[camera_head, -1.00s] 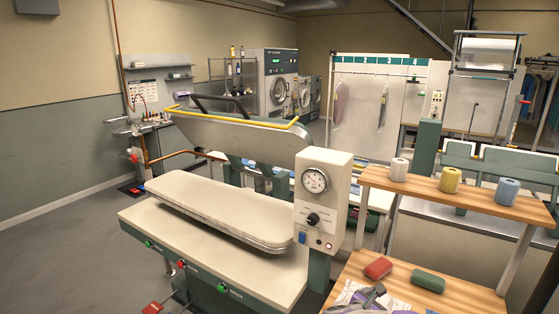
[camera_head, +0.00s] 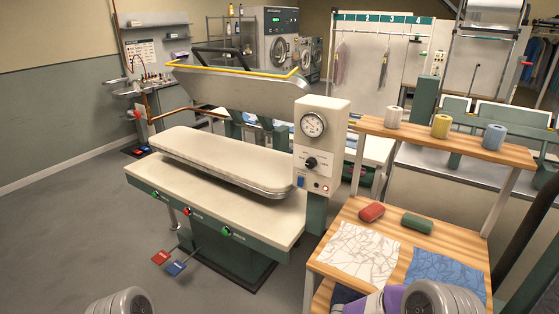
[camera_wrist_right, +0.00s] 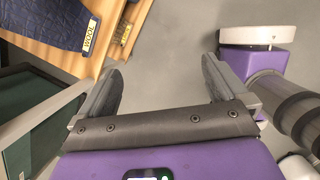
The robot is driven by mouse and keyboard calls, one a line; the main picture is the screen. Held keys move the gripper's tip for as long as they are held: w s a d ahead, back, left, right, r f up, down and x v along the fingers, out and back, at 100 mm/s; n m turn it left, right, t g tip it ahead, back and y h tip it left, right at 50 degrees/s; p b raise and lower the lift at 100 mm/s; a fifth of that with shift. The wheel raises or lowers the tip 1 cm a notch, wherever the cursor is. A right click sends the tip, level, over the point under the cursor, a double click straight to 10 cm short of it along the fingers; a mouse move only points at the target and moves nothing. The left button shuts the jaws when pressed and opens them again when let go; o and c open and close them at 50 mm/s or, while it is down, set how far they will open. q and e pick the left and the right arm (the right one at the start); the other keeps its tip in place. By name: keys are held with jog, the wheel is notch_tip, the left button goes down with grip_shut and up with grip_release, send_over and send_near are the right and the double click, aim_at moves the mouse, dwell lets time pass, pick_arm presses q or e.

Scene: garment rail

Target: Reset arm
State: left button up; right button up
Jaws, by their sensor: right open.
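My right gripper (camera_wrist_right: 161,68) shows in the right wrist view. Its two dark fingers are wide apart, with only grey floor between them and nothing held. A wooden shelf with dark blue cloth (camera_wrist_right: 45,18) and a "WOOL" label (camera_wrist_right: 90,35) is at the upper left of that view, apart from the fingers. In the head view, only ribbed grey and purple parts of my arms show at the bottom edge. My left gripper is out of view.
A pressing machine (camera_head: 215,205) with its upper plate raised stands at centre. Floor at left is clear.

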jog(key=s+a+f+m+y+b, duration=0.3)
jog(key=s+a+f+m, duration=0.2)
jog(key=m, duration=0.6)
jog(key=s+a+f+m+y+b, duration=0.2)
jog(key=s+a+f+m+y, duration=0.2)
jog(key=s+f+m, duration=0.6)
jog(key=shift+s+a+f+m+y+b, duration=0.3)
jog(key=shift+s+a+m+b, duration=0.15)
jog(key=shift+a, duration=0.6)
